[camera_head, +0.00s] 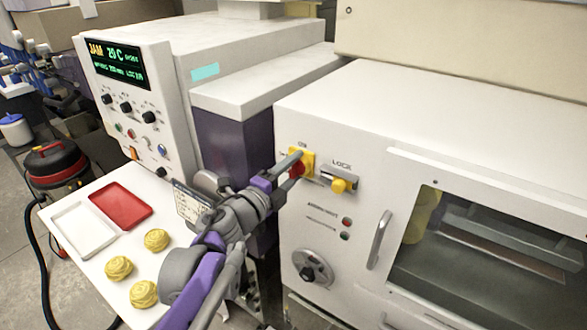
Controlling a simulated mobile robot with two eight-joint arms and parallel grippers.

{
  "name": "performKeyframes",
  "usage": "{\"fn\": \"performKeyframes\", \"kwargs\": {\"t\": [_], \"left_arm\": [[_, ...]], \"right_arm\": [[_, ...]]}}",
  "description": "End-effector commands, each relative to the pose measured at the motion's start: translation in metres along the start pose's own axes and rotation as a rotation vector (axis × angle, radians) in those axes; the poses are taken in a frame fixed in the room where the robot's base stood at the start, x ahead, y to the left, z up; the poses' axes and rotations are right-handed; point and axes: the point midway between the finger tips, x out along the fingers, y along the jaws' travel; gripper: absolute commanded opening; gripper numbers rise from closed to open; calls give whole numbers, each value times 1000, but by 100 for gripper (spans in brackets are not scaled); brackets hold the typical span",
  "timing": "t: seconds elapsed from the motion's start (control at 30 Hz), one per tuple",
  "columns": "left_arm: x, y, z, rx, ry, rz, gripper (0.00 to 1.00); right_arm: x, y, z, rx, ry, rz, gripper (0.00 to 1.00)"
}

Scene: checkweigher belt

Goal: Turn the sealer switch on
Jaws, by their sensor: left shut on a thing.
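The sealer switch (309,158) is a rotary switch with a yellow plate and red handle on the white front panel of the machine at the right. An "ON" label shows just above it. My left gripper (293,166) is at the switch, shut on its red handle. The fingers cover part of the handle, so its exact angle is hard to tell. My right gripper is not in view.
A yellow knob (341,185) under a "LOCK" label sits just right of the switch. A door handle (379,240) and a dial (309,271) are below. A white table with a red tray (122,207), a white tray (82,231) and yellow nest-shaped pieces (156,240) is left.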

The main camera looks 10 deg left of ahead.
Motion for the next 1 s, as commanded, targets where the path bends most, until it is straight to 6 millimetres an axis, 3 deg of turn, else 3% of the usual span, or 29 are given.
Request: {"fn": "performKeyframes", "kwargs": {"t": [0.07,0.1,0.27,0.67,1.0], "left_arm": [[0,0,0,3,-1,1,3],[0,0,0,3,-1,1,60],[0,0,0,2,-1,1,89],[-8,0,1,1,-1,1,89],[-70,1,1,2,-5,1,89]], "right_arm": [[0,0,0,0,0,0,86],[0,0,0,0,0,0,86],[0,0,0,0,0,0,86],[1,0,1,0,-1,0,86],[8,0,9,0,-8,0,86]]}}
